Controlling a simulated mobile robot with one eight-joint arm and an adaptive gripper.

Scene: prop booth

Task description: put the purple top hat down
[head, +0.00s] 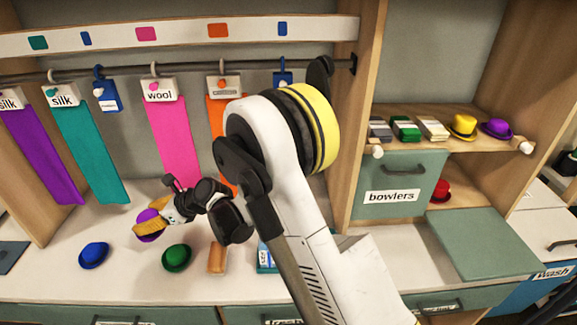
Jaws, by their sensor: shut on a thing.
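The purple top hat (148,214) is low at the left in the head view, above or at the white counter. A tan strip (148,229) crosses its middle, with purple showing on both sides; I cannot tell whether the strip is part of the hat. My gripper (167,208) reaches in from the right and is shut on the hat. The fingertips are partly hidden, and I cannot tell whether the hat touches the counter.
A blue hat (94,255), a green hat (176,257) and a brown block (217,258) lie close by on the counter (50,275). Coloured ribbons hang behind from a rail (190,68). A shelf at right holds yellow (463,126) and purple (496,128) bowlers.

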